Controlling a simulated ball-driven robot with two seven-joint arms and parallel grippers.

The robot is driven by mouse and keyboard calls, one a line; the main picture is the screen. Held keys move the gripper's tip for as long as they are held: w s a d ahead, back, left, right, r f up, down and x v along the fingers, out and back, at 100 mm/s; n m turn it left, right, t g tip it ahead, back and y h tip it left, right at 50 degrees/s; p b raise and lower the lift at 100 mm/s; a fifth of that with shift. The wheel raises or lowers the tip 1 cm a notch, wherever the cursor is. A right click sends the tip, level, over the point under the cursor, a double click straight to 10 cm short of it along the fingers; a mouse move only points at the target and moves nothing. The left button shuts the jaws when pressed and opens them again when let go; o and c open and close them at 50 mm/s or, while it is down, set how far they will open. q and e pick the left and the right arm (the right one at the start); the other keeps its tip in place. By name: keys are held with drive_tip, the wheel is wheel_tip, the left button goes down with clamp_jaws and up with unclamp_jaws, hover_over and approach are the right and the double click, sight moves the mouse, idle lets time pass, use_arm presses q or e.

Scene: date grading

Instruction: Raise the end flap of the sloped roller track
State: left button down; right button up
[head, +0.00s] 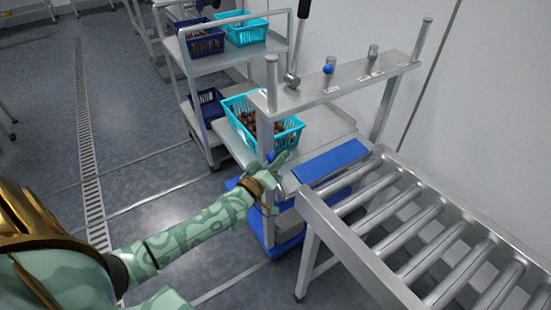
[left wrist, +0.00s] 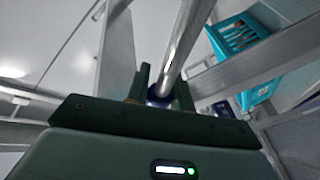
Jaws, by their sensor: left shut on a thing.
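The roller track (head: 428,220) has a grey metal frame and several steel rollers, and slopes across the right of the head view. A flat blue panel (head: 328,162) lies at its upper left end. It looks like the end flap, but I cannot tell for sure. My left gripper (head: 275,168) is just left of this panel, beside a metal post. In the left wrist view, the left fingers (left wrist: 157,92) are shut around the dark blue end of a shiny metal rod (left wrist: 186,40). Whether the rod joins the flap is hidden. My right gripper is out of view.
A turquoise crate of dates (head: 290,135) stands on a metal bench behind my left gripper. A shelf (head: 345,82) above carries a lever and small knobs. A trolley (head: 235,50) with crates stands at the back.

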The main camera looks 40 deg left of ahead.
use_arm(q)
drive_tip(key=shift+s+d+r+m+t+h+b, duration=0.25)
drive_tip(key=shift+s+d+m+h, duration=0.65)
drive_tip(key=shift+d+m+h, duration=1.8)
drive_tip(key=shift+s+d+f+m+t+h+b, duration=0.1)
drive_tip(key=shift+s+d+m+t+h, duration=0.75)
drive_tip(key=shift+m, duration=3.5)
drive_tip(key=shift+s+d+r+m+h+b, duration=0.15)
drive_tip(key=shift+s+d+m+h, duration=0.8)
drive_tip(key=shift+d+m, duration=2.35)
drive_tip(key=shift+a+m, duration=0.25)
drive_tip(key=shift+a, duration=0.05)
drive_tip(key=c, duration=1.5)
unclamp_jaws()
drive_tip(key=v, duration=1.6)
drive_tip(key=shift+s, duration=0.25)
